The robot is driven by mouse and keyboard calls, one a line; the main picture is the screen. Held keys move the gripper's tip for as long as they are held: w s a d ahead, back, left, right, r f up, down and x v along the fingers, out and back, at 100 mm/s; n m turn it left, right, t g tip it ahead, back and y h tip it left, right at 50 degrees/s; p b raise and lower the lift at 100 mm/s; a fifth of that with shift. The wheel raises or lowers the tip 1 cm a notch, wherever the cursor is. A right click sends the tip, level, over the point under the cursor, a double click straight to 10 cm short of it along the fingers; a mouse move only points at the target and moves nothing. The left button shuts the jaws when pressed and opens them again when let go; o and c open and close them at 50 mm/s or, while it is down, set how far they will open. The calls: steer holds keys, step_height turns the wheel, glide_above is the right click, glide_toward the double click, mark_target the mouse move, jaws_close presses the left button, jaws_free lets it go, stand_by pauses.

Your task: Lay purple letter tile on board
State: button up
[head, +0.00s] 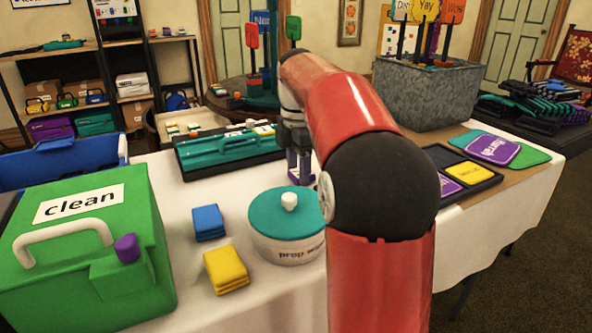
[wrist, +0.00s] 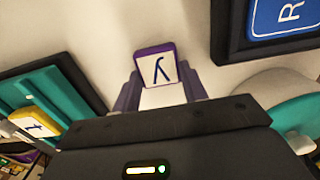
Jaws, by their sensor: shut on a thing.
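A purple-edged letter tile (wrist: 155,66) with a pale face and a dark letter sits between the fingers of my gripper (wrist: 160,92) in the wrist view. My gripper is shut on it, above the white tablecloth. In the head view my gripper (head: 300,172) points down just right of a black-framed teal board (head: 228,150), apart from it. Small letter tiles lie along the board's back edge. The board also shows at the left of the wrist view (wrist: 62,80), with a yellow tile (wrist: 35,124) on it. The tile is hard to make out in the head view.
A teal-lidded white pot (head: 287,225) stands close in front of my gripper. Blue (head: 208,222) and yellow (head: 226,268) blocks and a green box (head: 90,250) stand left. A black tray with cards (head: 455,168) and a metal tub (head: 425,95) are right.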

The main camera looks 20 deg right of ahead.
steer(key=shift+f, duration=0.1)
steer(key=o, duration=0.9)
steer(key=shift+o, duration=0.2)
step_height(320, 180, up, 12)
steer(key=p, duration=0.3)
steer(key=shift+f, duration=0.25)
steer(key=shift+o, duration=0.6)
steer(key=shift+r, duration=0.2)
glide_toward(298, 173)
steer(key=shift+w+d+f, duration=0.15)
steer(key=shift+d+f, duration=0.35)
steer(key=shift+d, duration=0.1)
steer(key=shift+a+f+b, duration=0.15)
steer(key=shift+f+b, duration=0.75)
steer(key=shift+f, duration=2.95)
